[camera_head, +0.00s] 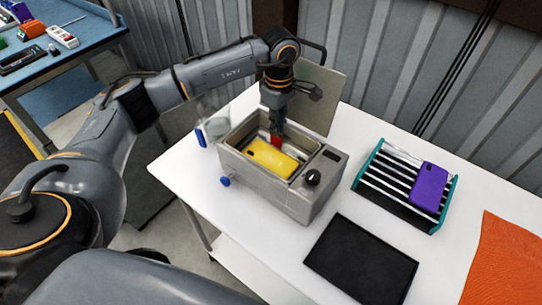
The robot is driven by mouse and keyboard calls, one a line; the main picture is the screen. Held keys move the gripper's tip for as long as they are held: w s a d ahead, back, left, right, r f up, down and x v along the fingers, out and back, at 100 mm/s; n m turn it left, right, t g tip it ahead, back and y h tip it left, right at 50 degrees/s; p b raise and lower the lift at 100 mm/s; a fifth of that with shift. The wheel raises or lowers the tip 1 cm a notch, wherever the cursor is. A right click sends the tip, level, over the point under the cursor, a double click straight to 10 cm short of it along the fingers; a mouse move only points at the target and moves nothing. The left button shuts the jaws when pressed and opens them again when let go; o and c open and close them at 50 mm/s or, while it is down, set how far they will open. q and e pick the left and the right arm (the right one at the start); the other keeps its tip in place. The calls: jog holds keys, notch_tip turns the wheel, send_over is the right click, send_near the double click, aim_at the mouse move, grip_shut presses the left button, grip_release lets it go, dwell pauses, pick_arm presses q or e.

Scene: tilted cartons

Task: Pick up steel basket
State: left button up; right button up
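The steel basket (246,139) sits inside an open grey metal tank (265,182) on the white table. Only parts of its rim show. A yellow phone-shaped thing (271,158) lies in it. My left gripper (277,131) points down over the basket's far side, at a small red piece (276,141) that may be a handle grip. The fingertips are small and dark there. I cannot tell whether they are closed on the red piece. My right gripper is not in view.
The tank's raised lid (318,98) stands behind the gripper. A clear beaker (217,127) is left of the tank. Right are a teal-sided rack (370,163) with a purple phone (430,187), a black mat (362,258) and an orange cloth (510,265).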

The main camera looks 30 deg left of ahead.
pick_arm(q)
jog(key=shift+f+p, duration=0.3)
jog(key=shift+f, duration=1.2)
grip_shut()
jog(key=shift+r, duration=0.1)
